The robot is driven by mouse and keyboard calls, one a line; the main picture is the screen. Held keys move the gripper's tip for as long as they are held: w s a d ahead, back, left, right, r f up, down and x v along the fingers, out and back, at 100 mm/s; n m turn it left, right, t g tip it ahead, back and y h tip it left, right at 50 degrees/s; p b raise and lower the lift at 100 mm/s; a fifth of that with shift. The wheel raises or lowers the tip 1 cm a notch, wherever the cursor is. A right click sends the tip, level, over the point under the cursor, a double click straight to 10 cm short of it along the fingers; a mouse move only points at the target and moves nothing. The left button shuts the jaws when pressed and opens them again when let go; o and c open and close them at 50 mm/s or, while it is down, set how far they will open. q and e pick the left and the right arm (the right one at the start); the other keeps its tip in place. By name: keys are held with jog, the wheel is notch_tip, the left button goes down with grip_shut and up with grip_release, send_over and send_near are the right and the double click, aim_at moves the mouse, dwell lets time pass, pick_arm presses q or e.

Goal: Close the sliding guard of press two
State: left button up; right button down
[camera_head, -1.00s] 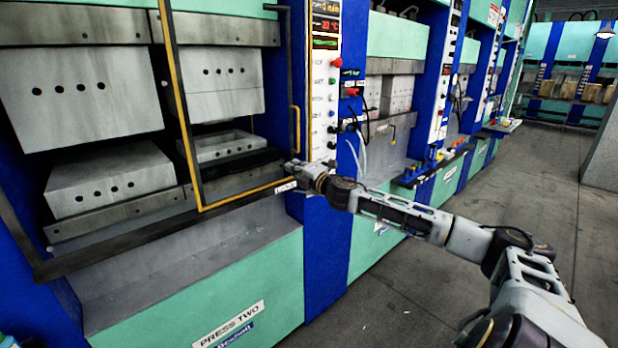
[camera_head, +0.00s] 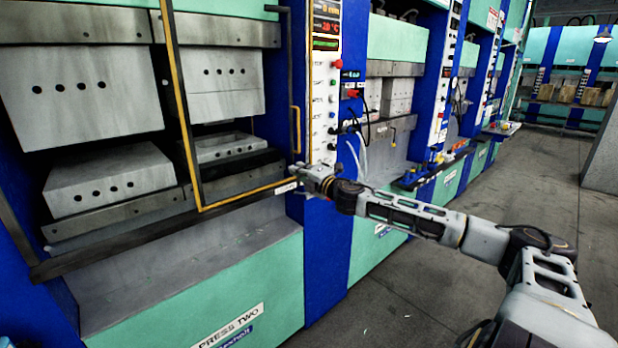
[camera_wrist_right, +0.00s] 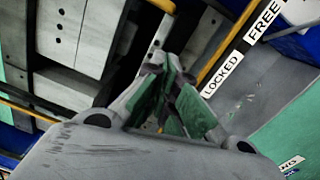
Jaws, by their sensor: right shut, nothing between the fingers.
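Press two shows its name plate (camera_head: 231,326) low on its green front. Its sliding guard (camera_head: 183,110), a dark frame with yellow edging, stands across the right part of the press opening; the left part is uncovered. A yellow upright handle (camera_head: 296,130) is at the guard's right side. My right gripper (camera_head: 299,172) is at the lower right corner of the guard, below the handle, beside a small white label. The right wrist view shows its green-padded fingers (camera_wrist_right: 165,88) shut and empty, near a yellow bar; contact cannot be told. My left gripper is not in view.
Grey mould blocks (camera_head: 112,180) sit inside the press. A control column (camera_head: 325,90) stands right of the opening. The wrist view shows LOCKED (camera_wrist_right: 223,75) and FREE (camera_wrist_right: 263,20) labels. More presses line the right, with free floor (camera_head: 520,200) before them.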

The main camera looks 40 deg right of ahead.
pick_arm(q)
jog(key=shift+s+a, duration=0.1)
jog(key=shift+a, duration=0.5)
pick_arm(e)
jog(key=shift+s+a, duration=0.1)
jog(key=shift+s, duration=1.1)
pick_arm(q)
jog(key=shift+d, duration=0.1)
pick_arm(e)
jog(key=shift+f, duration=0.1)
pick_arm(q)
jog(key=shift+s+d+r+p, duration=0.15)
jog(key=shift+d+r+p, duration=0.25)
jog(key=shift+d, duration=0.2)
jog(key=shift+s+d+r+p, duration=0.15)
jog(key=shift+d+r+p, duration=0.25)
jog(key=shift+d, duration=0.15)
pick_arm(e)
jog(key=s, duration=0.2)
jog(key=shift+s, duration=0.4)
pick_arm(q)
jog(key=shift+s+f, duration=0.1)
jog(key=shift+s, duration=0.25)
